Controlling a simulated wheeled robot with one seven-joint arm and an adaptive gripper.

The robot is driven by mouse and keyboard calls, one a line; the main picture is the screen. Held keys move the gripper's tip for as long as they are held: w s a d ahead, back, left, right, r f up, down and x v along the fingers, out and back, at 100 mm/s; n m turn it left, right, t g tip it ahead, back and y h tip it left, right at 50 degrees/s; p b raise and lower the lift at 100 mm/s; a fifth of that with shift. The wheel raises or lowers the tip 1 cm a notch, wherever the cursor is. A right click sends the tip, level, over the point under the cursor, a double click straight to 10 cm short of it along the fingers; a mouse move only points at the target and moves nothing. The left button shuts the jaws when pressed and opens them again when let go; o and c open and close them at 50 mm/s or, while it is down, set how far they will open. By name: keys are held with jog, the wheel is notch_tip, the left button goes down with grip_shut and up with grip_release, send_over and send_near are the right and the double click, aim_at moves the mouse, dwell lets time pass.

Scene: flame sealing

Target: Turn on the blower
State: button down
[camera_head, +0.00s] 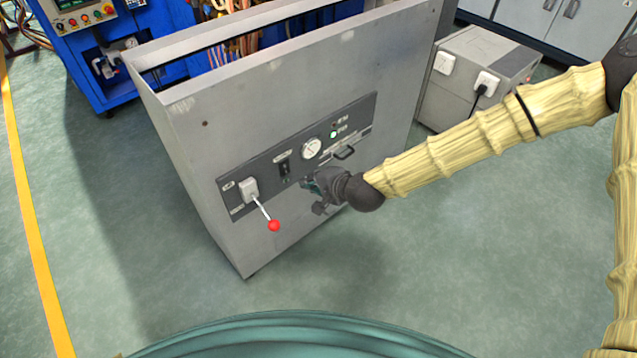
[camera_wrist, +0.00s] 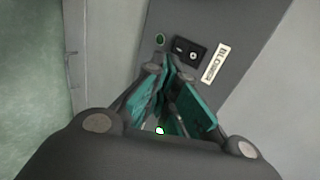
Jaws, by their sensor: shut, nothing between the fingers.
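The blower switch (camera_wrist: 191,51) is a small black rocker marked with a line and a circle, on the dark control panel. The white BLOWER label (camera_wrist: 215,63) is beside it, and a round dark-green indicator (camera_wrist: 160,39) is on its other side. In the head view the switch (camera_head: 283,168) is left of the gauge. My gripper (camera_head: 305,184) is shut and empty, right of and slightly below the switch, close to the panel. In the wrist view its teal fingers (camera_wrist: 173,75) lie just below the switch; contact cannot be told. Which way the rocker is pressed is unclear.
The panel (camera_head: 235,176) is on a grey metal cabinet (camera_head: 215,140). A red-knobbed lever (camera_head: 273,225) sticks out at its left end; a gauge (camera_head: 312,148) and handle (camera_head: 345,153) are to the right. Open floor (camera_head: 430,270) lies in front.

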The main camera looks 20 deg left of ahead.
aim_at(285, 169)
jog(key=shift+w+a+f+b, duration=0.15)
jog(key=shift+w+a+f, duration=0.2)
jog(key=shift+w+a, duration=0.4)
jog(key=shift+w+a+f+b, duration=0.2)
jog(key=shift+w+a+f, duration=0.25)
jog(key=shift+a, duration=0.6)
jog(key=shift+w+a+f+b, duration=0.15)
jog(key=shift+w+a+f, duration=0.15)
jog(key=shift+w+a, duration=0.45)
jog(key=shift+s+a, duration=0.15)
jog(key=shift+a, duration=0.1)
